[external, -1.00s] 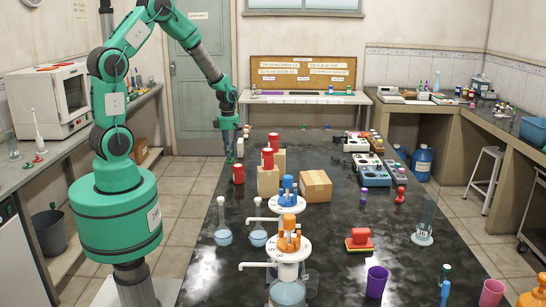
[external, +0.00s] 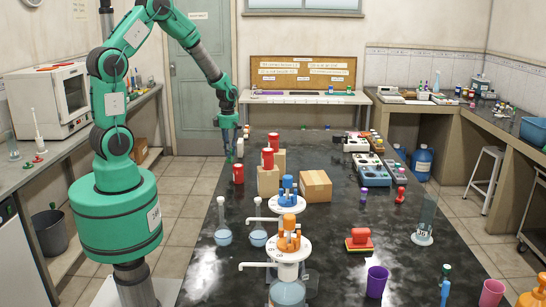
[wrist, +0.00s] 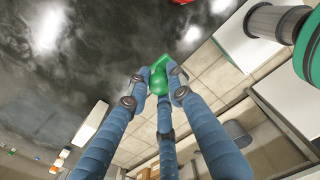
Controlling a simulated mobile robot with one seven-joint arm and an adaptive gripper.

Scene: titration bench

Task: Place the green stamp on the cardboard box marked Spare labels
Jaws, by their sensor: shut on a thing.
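My gripper (wrist: 158,88) has blue segmented fingers closed around the green stamp (wrist: 157,76), seen in the wrist view. The fingers hide part of the stamp. In the external view my gripper (external: 230,148) hangs fingers down near the far left edge of the dark bench, left of the cardboard boxes. A single cardboard box (external: 316,186) sits on the bench at the middle. Two more cardboard boxes, a nearer one (external: 268,182) and one behind it (external: 279,158), stand to its left. No label is readable on any of them.
Blue (external: 288,190) and orange (external: 288,235) dispensers on round white tops stand nearer the camera.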

